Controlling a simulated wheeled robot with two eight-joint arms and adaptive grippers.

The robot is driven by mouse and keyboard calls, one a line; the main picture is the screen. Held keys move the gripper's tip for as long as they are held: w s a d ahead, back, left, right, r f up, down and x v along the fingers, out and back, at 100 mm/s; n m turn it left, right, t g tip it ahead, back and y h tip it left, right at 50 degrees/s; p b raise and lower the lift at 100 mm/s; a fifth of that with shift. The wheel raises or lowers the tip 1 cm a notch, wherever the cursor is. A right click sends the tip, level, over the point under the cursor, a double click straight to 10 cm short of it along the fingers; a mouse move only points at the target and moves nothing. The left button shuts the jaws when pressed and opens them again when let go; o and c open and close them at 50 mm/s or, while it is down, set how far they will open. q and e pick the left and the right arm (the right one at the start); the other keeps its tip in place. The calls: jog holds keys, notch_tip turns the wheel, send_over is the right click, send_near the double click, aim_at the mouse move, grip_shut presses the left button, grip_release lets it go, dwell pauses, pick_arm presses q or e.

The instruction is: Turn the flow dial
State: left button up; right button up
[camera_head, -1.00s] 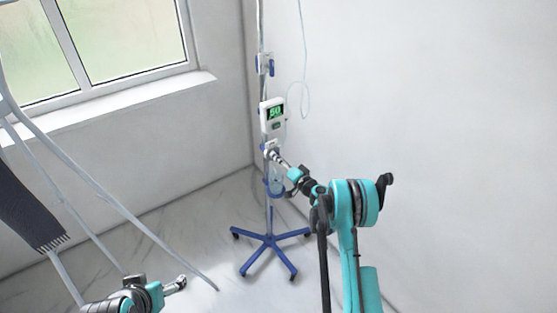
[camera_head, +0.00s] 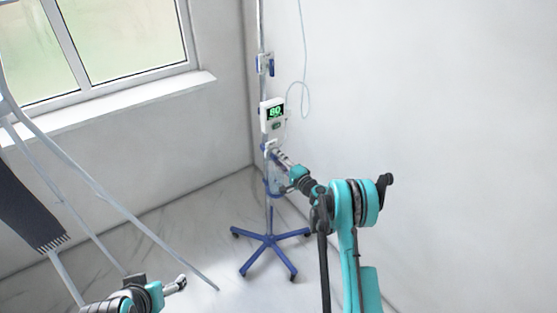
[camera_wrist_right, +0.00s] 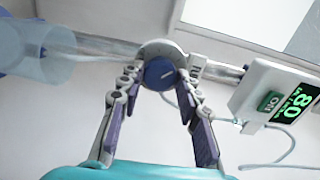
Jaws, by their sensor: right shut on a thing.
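The flow dial (camera_wrist_right: 159,73) is a round blue knob with a white mark, set in a grey housing on the pole in the right wrist view. My right gripper (camera_wrist_right: 160,82) is shut on the dial, with one finger on each side of it. In the head view, my right gripper (camera_head: 275,154) reaches the pole just below the white monitor and hides the dial. My left gripper (camera_head: 180,282) is low at the left, away from the stand, too small to judge.
The pole stands on a blue wheeled base (camera_head: 268,243) near the room corner. A thin tube (camera_head: 305,85) hangs beside the monitor. A clear cylinder (camera_wrist_right: 38,50) sits along the pole. Pale poles and a dark cloth (camera_head: 25,210) are at the left.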

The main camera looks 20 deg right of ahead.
dwell(0.4)
jog(key=o, duration=1.2)
jog(key=shift+c, duration=0.2)
jog(key=v, duration=1.2)
